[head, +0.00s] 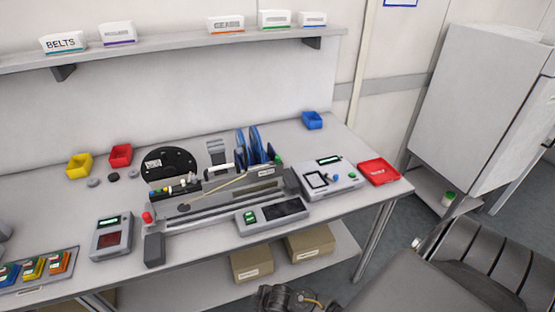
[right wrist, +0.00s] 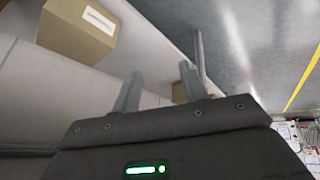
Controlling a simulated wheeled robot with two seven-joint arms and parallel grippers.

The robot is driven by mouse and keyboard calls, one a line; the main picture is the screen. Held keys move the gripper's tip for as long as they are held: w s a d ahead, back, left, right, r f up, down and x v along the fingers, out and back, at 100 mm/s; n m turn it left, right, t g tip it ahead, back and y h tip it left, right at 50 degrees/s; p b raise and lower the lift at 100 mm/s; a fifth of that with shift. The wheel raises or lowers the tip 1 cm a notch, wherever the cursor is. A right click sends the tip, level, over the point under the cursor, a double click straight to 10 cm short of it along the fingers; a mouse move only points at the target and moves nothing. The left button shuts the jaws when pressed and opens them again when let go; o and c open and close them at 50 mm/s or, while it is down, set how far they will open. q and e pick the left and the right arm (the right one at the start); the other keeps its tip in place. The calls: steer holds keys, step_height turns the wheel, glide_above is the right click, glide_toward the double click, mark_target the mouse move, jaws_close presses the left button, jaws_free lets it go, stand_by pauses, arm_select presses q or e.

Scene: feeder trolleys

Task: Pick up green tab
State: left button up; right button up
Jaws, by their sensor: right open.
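A small green piece (head: 279,159), which may be the green tab, shows at the right end of the blue reels (head: 254,145) on the feeder unit (head: 225,195). It is too small to make out its shape. My right gripper (right wrist: 159,72) is open in the right wrist view, its two fingers apart with nothing between them. That view faces cardboard boxes and the underside of the bench, and no green tab shows in it. My left gripper is not in view.
Cardboard boxes (head: 309,243) sit on the shelf below. A tall white cabinet (head: 475,105) stands at right.

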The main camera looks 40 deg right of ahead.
steer(key=w+a+r+n+t+y+p, duration=0.1)
steer(key=w+r+n, duration=0.3)
steer(key=r, duration=0.7)
steer(key=w+a+r+n+y+p, duration=0.1)
steer(key=w+a+r+n, duration=0.3)
steer(key=r, duration=0.7)
steer(key=w+a+r+n+t+y, duration=0.1)
steer(key=w+a+r+n, duration=0.2)
steer(key=r, duration=0.8)
steer(key=shift+w+n+t+y+p, duration=0.2)
steer(key=shift+w+n, duration=0.45)
steer(key=shift+n, duration=0.4)
steer(key=shift+w+n+t+y+p, duration=0.1)
steer(key=shift+w+n+p, duration=0.1)
steer(key=shift+w+n, duration=0.65)
steer(key=w+d+r+n+g, duration=0.1)
steer(key=w+d+r+n, duration=0.1)
steer(key=d+r+n, duration=0.3)
steer(key=n+g+h+p, duration=0.1)
steer(key=n+g+h, duration=0.2)
steer(key=n+h, duration=0.35)
glide_toward(278, 157)
steer(key=shift+b+x, duration=0.9)
steer(key=shift+x, duration=3.45)
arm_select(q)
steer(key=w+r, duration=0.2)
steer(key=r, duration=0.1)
arm_select(e)
steer(key=shift+r, duration=0.1)
